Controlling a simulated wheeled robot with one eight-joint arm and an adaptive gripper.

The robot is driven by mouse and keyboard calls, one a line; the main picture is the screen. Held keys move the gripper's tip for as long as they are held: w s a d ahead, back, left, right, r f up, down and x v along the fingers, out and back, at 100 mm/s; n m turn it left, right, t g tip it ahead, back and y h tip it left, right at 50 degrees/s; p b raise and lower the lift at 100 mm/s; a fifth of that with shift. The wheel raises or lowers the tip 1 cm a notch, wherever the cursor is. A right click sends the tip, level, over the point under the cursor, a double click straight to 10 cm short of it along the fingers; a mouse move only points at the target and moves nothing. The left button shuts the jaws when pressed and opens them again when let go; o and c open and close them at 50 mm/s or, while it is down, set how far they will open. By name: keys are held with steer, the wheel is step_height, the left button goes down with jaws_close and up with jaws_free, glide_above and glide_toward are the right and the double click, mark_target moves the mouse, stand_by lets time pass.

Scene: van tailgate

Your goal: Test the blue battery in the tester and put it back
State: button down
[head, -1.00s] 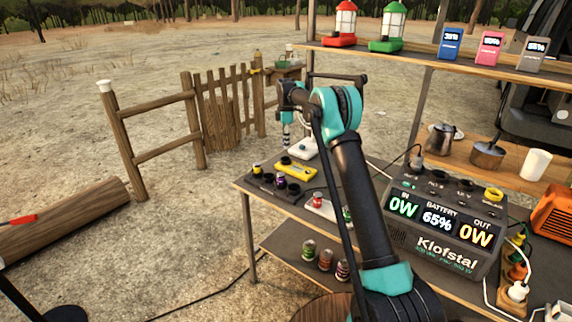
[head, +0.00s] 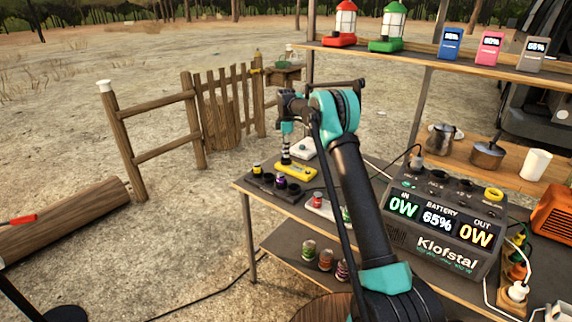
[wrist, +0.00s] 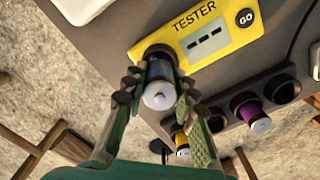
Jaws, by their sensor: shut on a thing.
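My gripper (wrist: 157,100) is shut on the blue battery (wrist: 158,72), whose silver end faces the wrist camera. In the wrist view the battery's far end is at the dark round socket of the yellow tester (wrist: 226,38); I cannot tell how deep it sits. The tester screen (wrist: 205,39) shows dashes, with a black GO button (wrist: 246,18) beside it. In the head view my gripper (head: 286,158) is right above the tester (head: 300,173), and the battery is hard to make out. The dark battery rack (wrist: 272,76) holds a purple battery (wrist: 252,115) and a yellow one (wrist: 183,146), with empty holes.
A white device (head: 302,147) lies behind the tester. Cans (head: 325,260) stand on the lower shelf.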

steer(key=shift+f, duration=0.5)
steer(key=shift+f, duration=0.35)
steer(key=shift+f, duration=0.2)
steer(key=shift+s+f, duration=0.2)
steer(key=shift+f, duration=0.3)
steer(key=c, duration=1.6)
jaws_free()
steer(key=o, duration=0.5)
steer(key=shift+w+f, duration=0.15)
steer(key=shift+f, duration=0.1)
steer(key=shift+r, duration=0.1)
steer(key=shift+r, duration=0.1)
step_height(320, 180, up, 12)
